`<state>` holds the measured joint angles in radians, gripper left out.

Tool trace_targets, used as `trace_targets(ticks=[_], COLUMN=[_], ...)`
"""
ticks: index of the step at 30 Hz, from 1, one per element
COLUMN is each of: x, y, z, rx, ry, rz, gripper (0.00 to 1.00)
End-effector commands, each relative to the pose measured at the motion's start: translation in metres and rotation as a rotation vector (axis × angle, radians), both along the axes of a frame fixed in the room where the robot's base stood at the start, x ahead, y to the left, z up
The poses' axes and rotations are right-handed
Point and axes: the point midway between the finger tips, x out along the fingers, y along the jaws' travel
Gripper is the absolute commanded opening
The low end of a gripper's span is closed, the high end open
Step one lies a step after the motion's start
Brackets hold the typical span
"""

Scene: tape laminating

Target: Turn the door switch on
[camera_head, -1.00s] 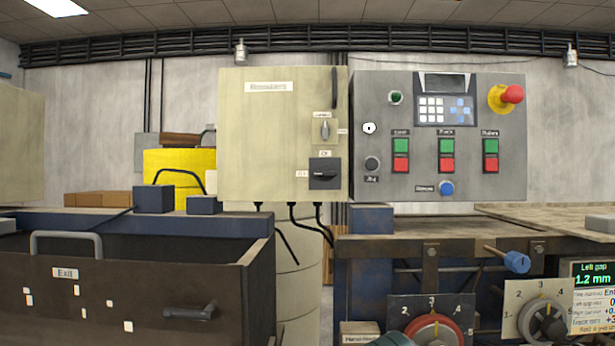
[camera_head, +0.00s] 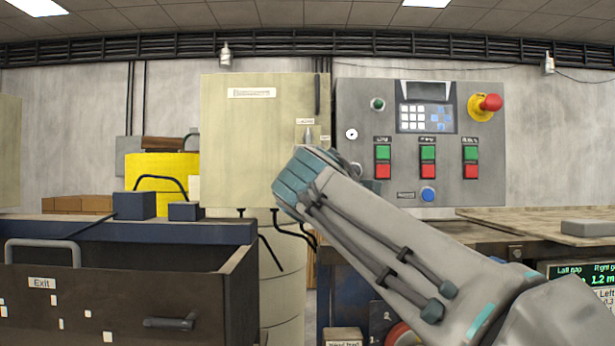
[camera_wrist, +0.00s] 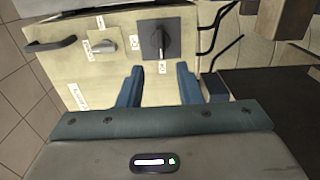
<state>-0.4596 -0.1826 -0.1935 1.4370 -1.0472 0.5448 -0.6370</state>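The beige cabinet (camera_head: 252,150) carries two rotary switches on its door. The black switch, with a dark handle on a square plate (camera_wrist: 160,40), shows in the wrist view; my arm hides it in the head view. The silver switch (camera_wrist: 103,46) is beside it, and its top also shows in the head view (camera_head: 308,134). My gripper (camera_wrist: 159,78) is open and empty, facing the door. Its two blue fingers are apart, with the black switch ahead of and between their tips. No contact is visible. In the head view, my wrist hides the fingers.
A grey control panel (camera_head: 455,165) with green and red buttons and a red emergency knob (camera_head: 490,103) stands right of the cabinet. A door handle (camera_wrist: 50,44) sticks out near the silver switch. Cables (camera_head: 290,228) hang below the cabinet.

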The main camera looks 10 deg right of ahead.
Motion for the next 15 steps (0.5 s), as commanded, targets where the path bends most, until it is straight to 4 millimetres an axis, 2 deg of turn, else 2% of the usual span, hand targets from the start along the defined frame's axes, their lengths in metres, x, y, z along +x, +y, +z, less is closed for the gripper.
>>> trace_targets(ticks=[1,6,12,15], x=[0.013,0.048,0.076,0.085], y=[-0.002,-0.009,-0.015,-0.017], z=[0.003,0.003,0.002,0.001], rx=[-0.001,0.000,0.002,0.002], ry=[0.003,0.004,0.003,0.002], rz=[-0.001,-0.002,-0.001,0.000], gripper=[0.32,0.32,0.32,0.32])
